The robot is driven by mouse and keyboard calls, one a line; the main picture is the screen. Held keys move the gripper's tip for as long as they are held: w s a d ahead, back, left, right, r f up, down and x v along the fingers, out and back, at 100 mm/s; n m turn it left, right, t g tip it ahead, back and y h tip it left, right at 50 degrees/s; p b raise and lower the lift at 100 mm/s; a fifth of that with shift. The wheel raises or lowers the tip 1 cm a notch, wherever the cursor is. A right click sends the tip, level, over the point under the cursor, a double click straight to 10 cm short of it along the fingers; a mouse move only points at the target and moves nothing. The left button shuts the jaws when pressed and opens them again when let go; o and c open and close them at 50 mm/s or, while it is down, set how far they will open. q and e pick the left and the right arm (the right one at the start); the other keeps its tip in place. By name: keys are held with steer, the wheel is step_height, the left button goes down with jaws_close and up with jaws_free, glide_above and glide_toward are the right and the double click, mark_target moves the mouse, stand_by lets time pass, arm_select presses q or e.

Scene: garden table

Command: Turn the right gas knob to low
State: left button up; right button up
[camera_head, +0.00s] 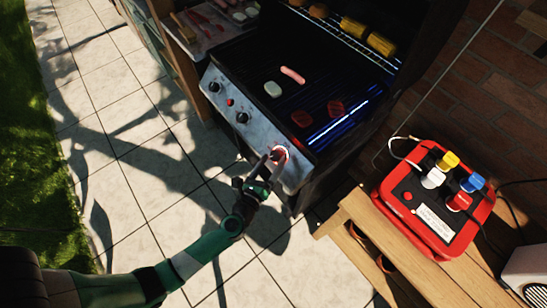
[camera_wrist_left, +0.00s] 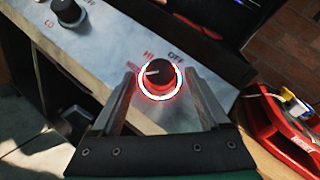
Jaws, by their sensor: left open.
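The right gas knob (camera_head: 279,153) is at the right end of the grill's front panel (camera_head: 245,115). It has a glowing red-white ring. In the left wrist view the black knob (camera_wrist_left: 160,73) shows a white pointer line aimed to the left, below the HI mark; OFF is printed above right. Other red lettering at left is too blurred to read. My left gripper (camera_head: 269,160) is open at the right knob. In the wrist view its fingers (camera_wrist_left: 162,88) stand on either side of the knob, with gaps apparent. My right gripper is not in view.
Two other knobs, the middle (camera_head: 242,118) and the left (camera_head: 214,87), sit on the panel with a small red button between them. Food lies on the grill grate (camera_head: 320,95). A red power box (camera_head: 433,205) with coloured plugs stands on a wooden bench at right.

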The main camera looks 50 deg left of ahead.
arm_select(q)
steer(key=v, duration=1)
steer(key=shift+p, duration=0.35)
